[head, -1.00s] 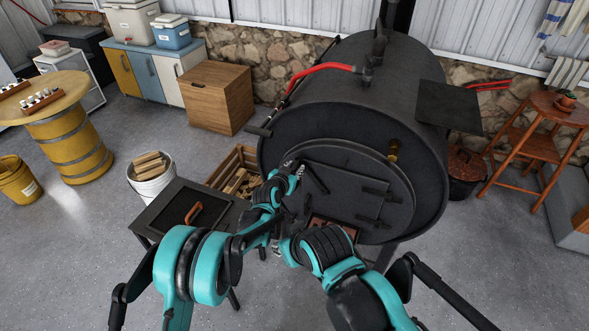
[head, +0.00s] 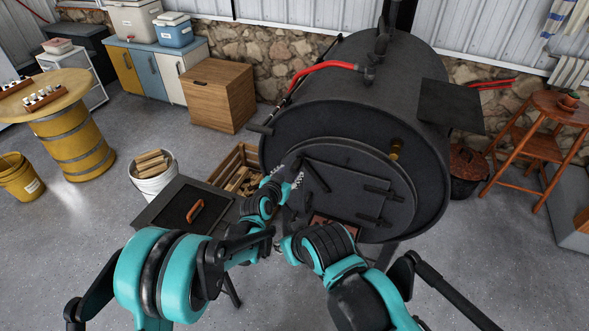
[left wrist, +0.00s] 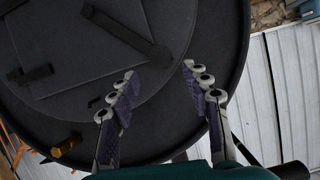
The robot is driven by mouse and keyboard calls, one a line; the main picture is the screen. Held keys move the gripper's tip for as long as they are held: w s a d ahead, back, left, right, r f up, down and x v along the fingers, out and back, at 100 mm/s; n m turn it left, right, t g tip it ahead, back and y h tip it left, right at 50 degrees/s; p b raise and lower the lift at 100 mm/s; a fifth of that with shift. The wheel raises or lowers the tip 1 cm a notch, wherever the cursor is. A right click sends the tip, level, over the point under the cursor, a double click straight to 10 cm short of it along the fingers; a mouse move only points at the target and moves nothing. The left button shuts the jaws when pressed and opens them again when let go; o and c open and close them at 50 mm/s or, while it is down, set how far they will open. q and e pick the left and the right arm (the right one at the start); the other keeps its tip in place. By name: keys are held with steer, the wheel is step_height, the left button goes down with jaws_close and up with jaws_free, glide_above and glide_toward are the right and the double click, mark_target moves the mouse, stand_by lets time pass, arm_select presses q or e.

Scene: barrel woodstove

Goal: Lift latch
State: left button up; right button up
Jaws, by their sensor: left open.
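The barrel woodstove's round front has a dark door (head: 345,197). A dark latch bar (head: 316,177) slants across the door's left part. In the left wrist view the latch (left wrist: 125,35) lies on the door plate, beyond the fingertips and up to the left. My left gripper (head: 292,174) is in front of the stove's left face, left of the latch. Its two fingers (left wrist: 161,90) are spread with nothing between them, and they look apart from the latch.
A black side table (head: 165,209) with an orange handle stands left of the stove. Behind it are a white bucket of wood (head: 153,182) and a wooden crate (head: 236,160). A brass knob (head: 394,150) sits on the stove front. A wooden stool (head: 536,145) stands right.

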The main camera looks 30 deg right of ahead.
arm_select(q)
steer(key=shift+v, duration=2.15)
